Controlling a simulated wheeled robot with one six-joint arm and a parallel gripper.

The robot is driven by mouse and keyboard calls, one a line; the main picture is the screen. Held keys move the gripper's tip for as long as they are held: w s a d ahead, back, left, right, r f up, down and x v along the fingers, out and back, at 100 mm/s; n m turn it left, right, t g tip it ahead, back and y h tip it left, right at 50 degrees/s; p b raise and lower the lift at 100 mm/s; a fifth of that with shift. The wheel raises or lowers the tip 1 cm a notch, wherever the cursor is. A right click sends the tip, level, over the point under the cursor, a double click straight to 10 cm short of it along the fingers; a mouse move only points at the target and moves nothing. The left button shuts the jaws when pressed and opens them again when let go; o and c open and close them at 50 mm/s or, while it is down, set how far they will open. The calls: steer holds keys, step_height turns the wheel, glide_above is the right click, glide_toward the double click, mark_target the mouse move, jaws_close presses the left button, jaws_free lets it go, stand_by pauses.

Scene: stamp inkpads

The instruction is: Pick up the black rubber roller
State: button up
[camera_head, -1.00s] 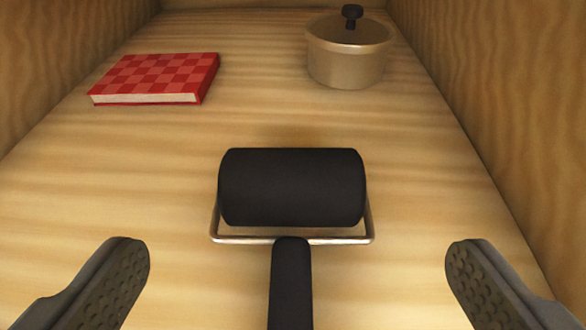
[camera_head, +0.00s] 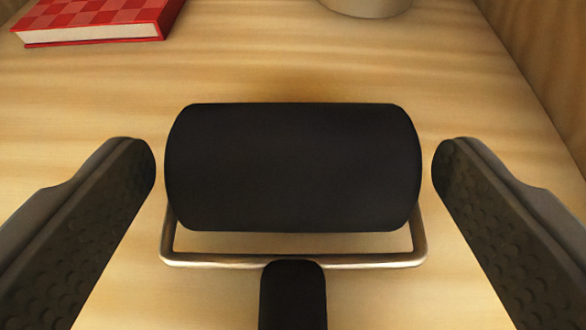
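The black rubber roller (camera_head: 293,168) fills the middle of the view, its cylinder lying crosswise. Its metal wire frame (camera_head: 230,261) and black handle (camera_head: 293,297) show at the near side, and the handle runs out of the bottom edge. My gripper (camera_head: 293,170) is open, with one finger on each side of the cylinder. A narrow gap shows between each fingertip and the cylinder's ends. I see no contact.
A red checkered book (camera_head: 95,18) lies at the far left. A tan pot (camera_head: 366,5) is partly cut off at the top. A wooden wall (camera_head: 545,60) rises on the right. The wooden surface (camera_head: 300,80) behind the roller is clear.

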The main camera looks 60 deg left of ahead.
steer(key=c, duration=0.8)
steer(key=shift+r, duration=0.1)
